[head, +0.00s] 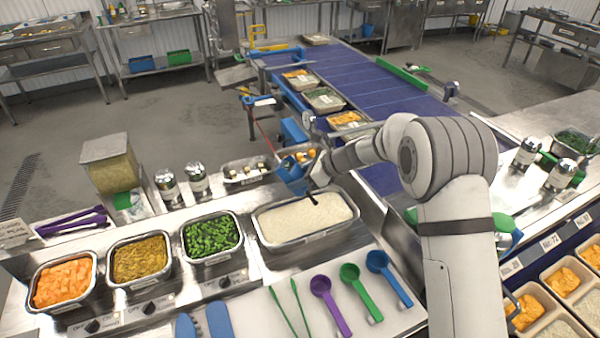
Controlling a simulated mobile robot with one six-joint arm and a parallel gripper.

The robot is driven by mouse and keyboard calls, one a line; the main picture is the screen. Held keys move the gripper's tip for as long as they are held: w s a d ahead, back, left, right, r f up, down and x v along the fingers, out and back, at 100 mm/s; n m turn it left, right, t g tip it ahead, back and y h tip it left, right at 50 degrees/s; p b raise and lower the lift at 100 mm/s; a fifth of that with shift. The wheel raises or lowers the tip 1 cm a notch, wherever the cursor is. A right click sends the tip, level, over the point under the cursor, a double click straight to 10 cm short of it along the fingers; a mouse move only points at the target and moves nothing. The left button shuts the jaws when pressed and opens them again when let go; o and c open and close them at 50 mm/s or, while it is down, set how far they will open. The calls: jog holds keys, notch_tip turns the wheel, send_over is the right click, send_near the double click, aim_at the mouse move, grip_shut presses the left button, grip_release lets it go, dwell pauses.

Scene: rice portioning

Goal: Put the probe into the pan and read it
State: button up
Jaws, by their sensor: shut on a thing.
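The pan of white rice (262,236) is a steel pan set in the counter, right of the green-vegetable pan. My gripper (309,184) is over the pan's back edge, shut on the probe (290,170), which looks like a blue body beside the fingers. A short dark piece shows below the gripper over the rice; I cannot tell whether it is the probe's tip or a finger, or whether it touches the rice. The probe's display cannot be read from here.
Pans of orange cubes (63,283), brown food (140,258) and green vegetables (212,239) stand to the left. Purple (331,305), green (360,292) and blue (389,278) scoops lie on a white board in front. Metal shakers (167,185) stand behind. A blue conveyor (375,85) carries filled trays.

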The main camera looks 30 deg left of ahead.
jog(key=shift+s+f+b, duration=0.15)
jog(key=shift+f+b, duration=0.25)
jog(key=shift+f, duration=0.3)
notch_tip(320, 180, down, 8)
jog(key=b, duration=0.4)
jog(key=shift+b, duration=0.35)
jog(key=shift+r, duration=0.15)
dwell(3.8)
jog(key=shift+r+p, duration=3.1)
jog(key=shift+r, duration=1.8)
